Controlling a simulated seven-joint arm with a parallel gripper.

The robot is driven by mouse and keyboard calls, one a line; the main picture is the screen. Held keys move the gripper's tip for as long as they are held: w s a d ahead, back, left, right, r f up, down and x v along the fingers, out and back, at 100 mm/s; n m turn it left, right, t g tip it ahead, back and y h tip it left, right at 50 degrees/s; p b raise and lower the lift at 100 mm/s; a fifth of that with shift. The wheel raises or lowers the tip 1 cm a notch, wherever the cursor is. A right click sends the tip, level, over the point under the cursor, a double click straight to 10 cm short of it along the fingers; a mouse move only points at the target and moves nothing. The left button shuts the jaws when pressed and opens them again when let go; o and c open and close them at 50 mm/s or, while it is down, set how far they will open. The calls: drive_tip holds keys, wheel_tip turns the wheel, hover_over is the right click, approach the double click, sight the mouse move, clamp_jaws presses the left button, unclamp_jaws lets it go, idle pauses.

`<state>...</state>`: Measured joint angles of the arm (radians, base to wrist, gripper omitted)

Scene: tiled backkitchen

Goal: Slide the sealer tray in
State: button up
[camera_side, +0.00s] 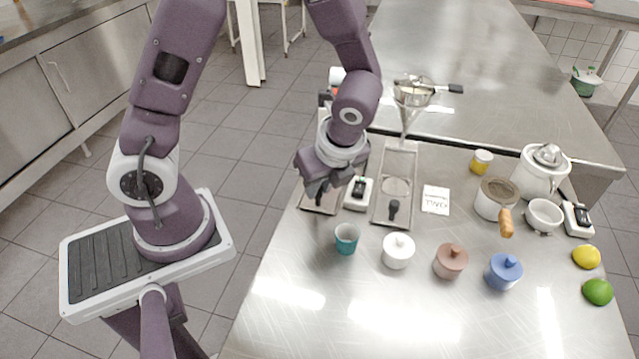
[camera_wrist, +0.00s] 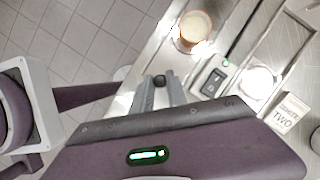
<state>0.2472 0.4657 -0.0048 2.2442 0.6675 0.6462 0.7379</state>
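A flat tray (camera_side: 313,209) lies at the left edge of the steel table, partly hidden under my gripper. A dark knob (camera_wrist: 159,80) shows between my fingertips in the wrist view; it appears to be this tray's handle. My gripper (camera_side: 318,191) points down over the tray's near end. In the wrist view my gripper (camera_wrist: 160,86) has its two fingers parted on either side of the knob; contact is not clear. A cup with a tan top (camera_wrist: 192,30) stands beyond the knob. A second long tray (camera_side: 381,204) with a round plate and black handle lies to the right.
A switch box (camera_side: 358,193) stands between the trays. A teal cup (camera_side: 346,238) is close in front of my gripper. A card (camera_side: 435,200) lies right of the second tray. The near tabletop is clear.

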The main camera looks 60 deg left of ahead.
clamp_jaws()
idle(1.0)
drive_tip(key=w+a, duration=0.7)
drive_tip(key=shift+w, duration=0.1)
drive_tip(key=o, duration=0.7)
unclamp_jaws()
drive_tip(key=shift+c, duration=0.2)
